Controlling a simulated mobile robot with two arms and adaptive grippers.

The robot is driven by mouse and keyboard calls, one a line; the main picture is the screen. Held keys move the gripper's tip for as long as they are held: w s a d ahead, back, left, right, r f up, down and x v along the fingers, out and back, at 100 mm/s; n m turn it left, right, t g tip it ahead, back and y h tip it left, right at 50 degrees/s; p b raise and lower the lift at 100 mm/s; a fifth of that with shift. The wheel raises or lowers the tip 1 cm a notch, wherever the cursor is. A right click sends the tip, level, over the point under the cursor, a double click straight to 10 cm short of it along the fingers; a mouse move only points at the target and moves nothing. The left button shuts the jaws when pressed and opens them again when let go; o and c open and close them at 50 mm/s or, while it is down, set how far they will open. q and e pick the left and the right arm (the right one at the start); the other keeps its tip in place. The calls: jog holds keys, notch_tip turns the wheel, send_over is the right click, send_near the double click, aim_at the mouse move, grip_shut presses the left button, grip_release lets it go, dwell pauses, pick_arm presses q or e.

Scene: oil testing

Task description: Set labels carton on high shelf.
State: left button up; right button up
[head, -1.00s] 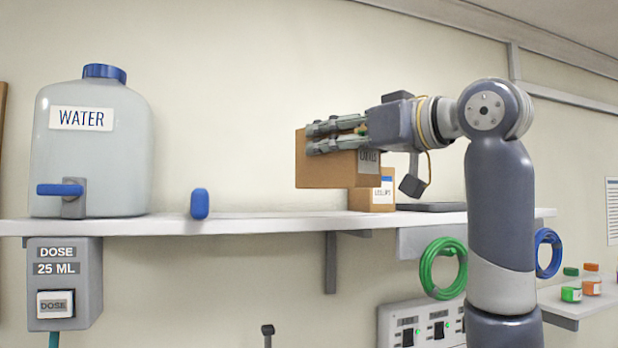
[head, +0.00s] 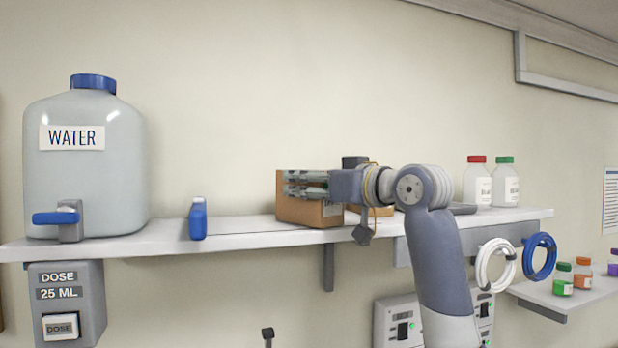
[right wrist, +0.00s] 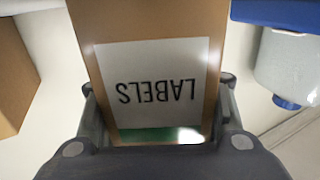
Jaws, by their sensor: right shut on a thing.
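The labels carton (head: 300,212) is a brown cardboard box. In the right wrist view its white label (right wrist: 155,75) reads LABELS upside down, with a green strip. My right gripper (head: 300,183) is shut on the carton, with its fingers across the upper part. The carton is at the level of the high shelf (head: 262,234), left of another brown carton (head: 380,211). Its base looks at the shelf top, but I cannot tell whether it bears on it. My left gripper is not in view.
A blue bottle (head: 198,220) and a large water tank (head: 85,165) stand left on the shelf, with a bare gap before the carton. Two capped bottles (head: 477,185) stand at the right. White and blue coils (head: 540,257) hang below.

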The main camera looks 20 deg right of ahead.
jog(key=shift+s, duration=0.1)
jog(key=shift+f, duration=0.1)
jog(key=o, duration=0.7)
jog(key=shift+f, duration=0.1)
jog(key=o, duration=0.4)
jog(key=shift+r, duration=0.3)
jog(key=b+v, duration=0.7)
jog(key=v, duration=0.5)
